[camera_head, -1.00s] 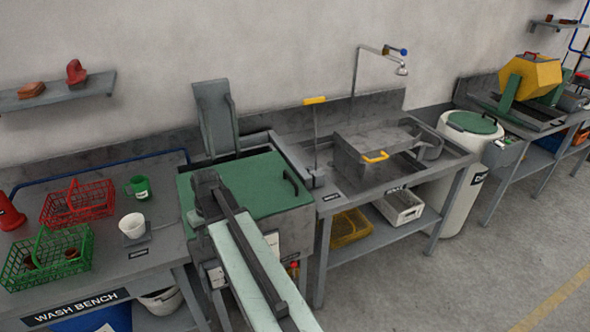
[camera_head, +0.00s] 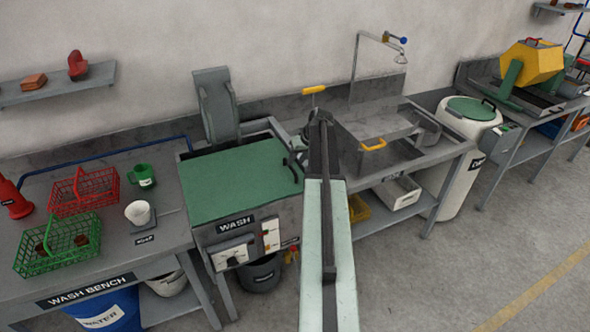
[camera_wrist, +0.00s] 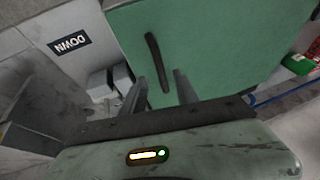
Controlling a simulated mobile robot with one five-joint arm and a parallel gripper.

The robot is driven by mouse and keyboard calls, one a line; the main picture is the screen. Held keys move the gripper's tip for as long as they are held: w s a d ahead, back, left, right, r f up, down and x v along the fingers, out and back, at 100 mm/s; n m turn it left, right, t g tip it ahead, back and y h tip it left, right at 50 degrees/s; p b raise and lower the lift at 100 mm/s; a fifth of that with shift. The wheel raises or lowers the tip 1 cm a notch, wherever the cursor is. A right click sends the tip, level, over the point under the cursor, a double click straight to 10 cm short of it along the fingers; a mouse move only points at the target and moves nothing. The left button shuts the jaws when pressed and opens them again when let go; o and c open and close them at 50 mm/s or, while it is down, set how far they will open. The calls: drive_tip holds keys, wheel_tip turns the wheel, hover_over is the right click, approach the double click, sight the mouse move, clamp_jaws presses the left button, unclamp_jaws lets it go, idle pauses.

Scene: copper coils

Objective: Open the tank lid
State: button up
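The wash tank (camera_head: 224,222) stands at the right end of the wash bench, with a WASH label on its front. Its flat green lid (camera_head: 235,182) lies shut on top; the lid also fills the upper wrist view (camera_wrist: 215,45). A dark bar handle (camera_wrist: 153,50) stands on the lid near its right edge as the head view shows it. My gripper (camera_wrist: 158,92) is open, its fingers apart on either side of the handle's near end. Whether they touch it I cannot tell. In the head view my arm partly hides the gripper by the lid's right edge.
A grey upright panel (camera_head: 216,105) stands behind the tank. To the left are a white cup (camera_head: 138,213), a green mug (camera_head: 142,176) and red (camera_head: 84,192) and green baskets (camera_head: 58,246). A sink bench (camera_head: 440,152) with a yellow-handled box adjoins on the right.

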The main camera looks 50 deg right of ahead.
sight(292, 167)
drive_tip(key=b+x, duration=0.2)
drive_tip(key=x, duration=0.2)
drive_tip(key=shift+f+b, duration=0.2)
drive_tip(key=shift+b, duration=0.15)
drive_tip(key=shift+r, duration=0.15)
drive_tip(key=shift+c, duration=0.4)
clamp_jaws()
idle(0.4)
